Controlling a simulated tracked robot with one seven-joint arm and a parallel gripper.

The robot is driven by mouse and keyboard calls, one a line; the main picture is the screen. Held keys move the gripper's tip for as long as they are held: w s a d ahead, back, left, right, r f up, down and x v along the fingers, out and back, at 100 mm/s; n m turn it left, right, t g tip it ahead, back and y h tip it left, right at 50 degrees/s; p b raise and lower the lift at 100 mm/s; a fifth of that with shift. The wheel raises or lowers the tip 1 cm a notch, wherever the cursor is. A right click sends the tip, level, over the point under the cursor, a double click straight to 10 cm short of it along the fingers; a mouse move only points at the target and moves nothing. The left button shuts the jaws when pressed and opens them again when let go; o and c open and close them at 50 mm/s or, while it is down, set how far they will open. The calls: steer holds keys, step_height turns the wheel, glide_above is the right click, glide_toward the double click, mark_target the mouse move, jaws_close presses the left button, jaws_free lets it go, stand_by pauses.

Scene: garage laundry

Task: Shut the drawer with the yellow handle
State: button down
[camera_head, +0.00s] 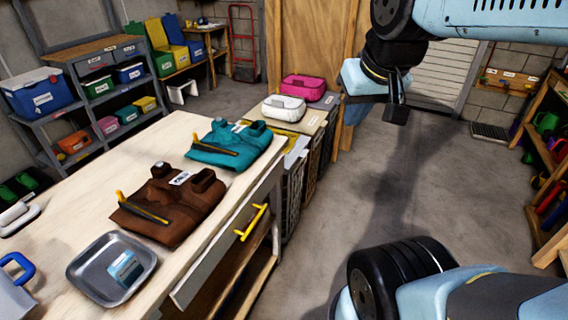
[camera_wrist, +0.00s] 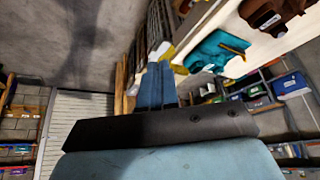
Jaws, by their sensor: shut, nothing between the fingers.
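The drawer front (camera_head: 208,268) is a pale grey panel under the near long edge of the wooden workbench. Its yellow handle (camera_head: 252,222) is a bar on the front. The panel seems to stand out a little from the bench edge; how far the drawer is open I cannot tell. My gripper (camera_head: 397,108) hangs in the air beyond the bench's far end, to the right of the crates. It is shut and empty, well apart from the handle. In the wrist view a dark part of my gripper (camera_wrist: 160,125) fills the lower middle; the yellow handle is not seen there.
The workbench (camera_head: 60,205) carries a brown apron (camera_head: 170,205), a teal apron (camera_head: 235,145) and a grey tray (camera_head: 85,265). Crates (camera_head: 293,190) stand past its far end. Shelves (camera_head: 550,170) line the right. The concrete floor (camera_head: 390,190) between is clear.

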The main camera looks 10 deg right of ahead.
steer(key=w+a+f+m+g+y, duration=0.35)
steer(key=w+f+g, duration=0.3)
steer(key=f, duration=0.35)
steer(key=m+t+y, duration=1.1)
steer(key=m+t, duration=0.1)
steer(key=m, duration=1)
glide_toward(280, 168)
steer(key=shift+h, duration=0.25)
steer(key=x, duration=0.7)
steer(key=shift+d, duration=0.1)
